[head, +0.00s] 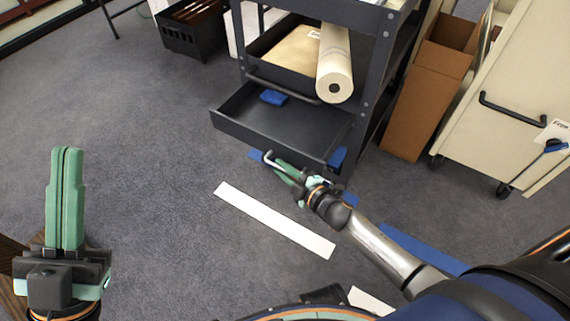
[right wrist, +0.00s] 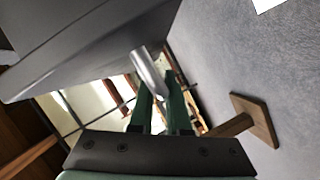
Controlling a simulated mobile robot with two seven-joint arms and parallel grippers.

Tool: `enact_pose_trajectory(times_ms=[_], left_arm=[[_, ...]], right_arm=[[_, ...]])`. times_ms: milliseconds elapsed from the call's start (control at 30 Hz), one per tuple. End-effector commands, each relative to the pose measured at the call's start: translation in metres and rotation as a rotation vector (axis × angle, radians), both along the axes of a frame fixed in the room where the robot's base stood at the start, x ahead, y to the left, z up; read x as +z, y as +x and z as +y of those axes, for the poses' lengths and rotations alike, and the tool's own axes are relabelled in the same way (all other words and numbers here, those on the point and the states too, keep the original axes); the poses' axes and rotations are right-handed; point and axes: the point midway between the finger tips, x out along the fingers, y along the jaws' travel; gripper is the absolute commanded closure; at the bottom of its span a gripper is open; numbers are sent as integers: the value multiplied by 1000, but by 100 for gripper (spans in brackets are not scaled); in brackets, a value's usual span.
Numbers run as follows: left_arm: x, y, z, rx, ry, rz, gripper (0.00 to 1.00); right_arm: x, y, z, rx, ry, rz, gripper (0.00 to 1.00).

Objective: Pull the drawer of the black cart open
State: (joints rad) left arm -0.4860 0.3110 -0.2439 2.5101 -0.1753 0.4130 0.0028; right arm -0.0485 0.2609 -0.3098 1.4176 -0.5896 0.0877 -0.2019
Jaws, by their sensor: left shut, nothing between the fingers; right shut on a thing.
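The black cart (head: 372,45) stands at the top middle of the head view. Its drawer (head: 240,128) is pulled out toward me, and a blue item (head: 274,97) lies inside. My right gripper (head: 282,170) is at the drawer's front, shut on the silver drawer handle (head: 268,156). In the right wrist view the green fingers (right wrist: 166,108) close around the handle (right wrist: 148,70), and the grey drawer (right wrist: 90,45) fills the upper left. My left gripper (head: 66,152) is upright at the left, shut and empty, far from the cart.
A paper roll (head: 335,65) sticks out from the shelf above the drawer. A brown cardboard box (head: 415,115) and a cream cart (head: 500,95) stand to the right. A black crate (head: 190,38) is at the back left. A white strip (head: 275,220) lies on the open carpet.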

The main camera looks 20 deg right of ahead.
Motion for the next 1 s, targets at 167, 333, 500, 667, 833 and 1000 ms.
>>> enact_pose_trajectory(times_ms=[167,333,500,667,833,1000], left_arm=[[0,0,0,1,1,0,100],[0,0,1,2,-1,0,100],[0,1,1,4,-4,1,100],[0,1,1,5,-6,1,100],[0,1,1,4,-5,2,100],[4,1,1,6,-3,2,100]], right_arm=[[-1,-1,0,-2,-2,2,100],[-1,-1,0,-1,-2,1,100],[-1,-1,0,-1,-2,1,69],[0,-1,0,-1,-1,0,55],[0,0,0,0,-1,0,55],[2,-8,-2,-1,0,2,55]])
